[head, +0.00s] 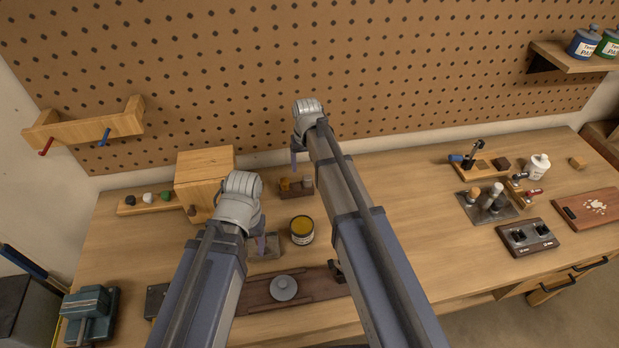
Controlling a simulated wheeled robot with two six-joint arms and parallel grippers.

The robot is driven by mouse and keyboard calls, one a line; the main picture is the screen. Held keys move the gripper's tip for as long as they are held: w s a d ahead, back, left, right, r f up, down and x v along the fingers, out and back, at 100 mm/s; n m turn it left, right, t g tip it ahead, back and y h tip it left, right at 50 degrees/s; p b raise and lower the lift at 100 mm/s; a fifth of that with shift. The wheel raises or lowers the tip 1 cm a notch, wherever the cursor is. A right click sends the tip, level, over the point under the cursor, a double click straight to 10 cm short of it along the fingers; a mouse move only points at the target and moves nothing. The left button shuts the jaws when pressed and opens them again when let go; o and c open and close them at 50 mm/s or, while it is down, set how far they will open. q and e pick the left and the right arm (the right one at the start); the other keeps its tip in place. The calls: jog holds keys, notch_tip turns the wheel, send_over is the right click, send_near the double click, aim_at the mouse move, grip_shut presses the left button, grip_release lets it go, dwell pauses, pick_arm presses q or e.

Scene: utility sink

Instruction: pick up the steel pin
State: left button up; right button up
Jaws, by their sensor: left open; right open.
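I cannot make out the steel pin for certain. A grey metal plate (487,206) on the right of the bench holds several upright pegs, among them a pale grey cylinder (493,193) that could be a pin. My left gripper (262,243) is open, low over a small plate (262,253) in front of the wooden box; my arm hides part of that spot. My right gripper (295,160) is open, above the bench near the pegboard, close to a small block with orange and dark pieces (296,186). Neither gripper visibly holds anything.
A yellow-topped can (302,230) stands between my arms. A dark board with a grey disc (284,288) lies near the front edge. A wooden box (204,178), a vise (88,308) and a switch box (527,237) stand around. The bench middle right is clear.

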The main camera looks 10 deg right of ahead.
aim_at(307, 177)
jog(key=shift+f+b, duration=0.7)
jog(key=shift+f, duration=0.1)
jog(key=shift+w+f+b, duration=0.15)
jog(key=shift+f+b, duration=0.35)
jog(key=shift+f, duration=0.05)
jog(key=shift+r, duration=0.1)
pick_arm(q)
notch_tip(307, 177, down, 8)
jog(key=b, duration=0.5)
jog(key=shift+r, duration=0.1)
pick_arm(e)
jog(key=f, duration=0.5)
jog(key=shift+w+d+f, duration=0.15)
jog(key=shift+w+d, duration=0.15)
jog(key=shift+d, duration=0.05)
pick_arm(q)
jog(key=shift+r, duration=0.1)
pick_arm(e)
grip_shut()
